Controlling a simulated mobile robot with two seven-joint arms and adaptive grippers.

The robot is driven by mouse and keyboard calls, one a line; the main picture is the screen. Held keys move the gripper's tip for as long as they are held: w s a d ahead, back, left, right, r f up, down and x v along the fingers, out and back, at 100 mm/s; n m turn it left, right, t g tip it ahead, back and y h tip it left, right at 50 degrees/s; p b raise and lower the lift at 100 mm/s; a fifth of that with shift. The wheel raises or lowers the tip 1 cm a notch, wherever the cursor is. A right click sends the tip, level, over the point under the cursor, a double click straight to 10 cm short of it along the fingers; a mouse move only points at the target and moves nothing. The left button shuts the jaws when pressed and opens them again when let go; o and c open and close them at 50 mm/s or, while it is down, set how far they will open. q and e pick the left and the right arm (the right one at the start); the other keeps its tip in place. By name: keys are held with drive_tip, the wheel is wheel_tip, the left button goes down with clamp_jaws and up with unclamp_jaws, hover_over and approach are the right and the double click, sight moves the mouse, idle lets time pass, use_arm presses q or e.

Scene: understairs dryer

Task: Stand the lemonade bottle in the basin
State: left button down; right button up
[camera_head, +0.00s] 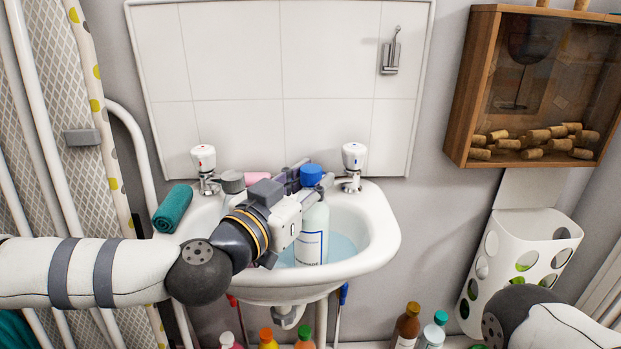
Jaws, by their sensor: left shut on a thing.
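The lemonade bottle (313,233), a pale bottle with a blue cap and a white label, is upright at the basin. The label is too small to read. My left gripper (313,190) reaches in from the left and is shut on the bottle's upper part, just below the cap. The white basin (384,238) is on the wall and has pale blue water in it. The bottle's lower part shows against the inside of the basin. I cannot tell whether its base touches the bottom. My right gripper is out of view; only part of my right arm shows at bottom right.
Two taps (354,160) (204,162) stand at the basin's back. A teal rolled towel (172,208) lies on its left rim. A pink item (257,178) and a grey-lidded container (232,182) sit behind my gripper. Several bottles (407,325) stand below. A cork box (470,85) hangs right.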

use_arm(q)
drive_tip(key=shift+f, duration=0.25)
drive_tip(key=c, duration=1.2)
unclamp_jaws()
drive_tip(key=v, duration=1.2)
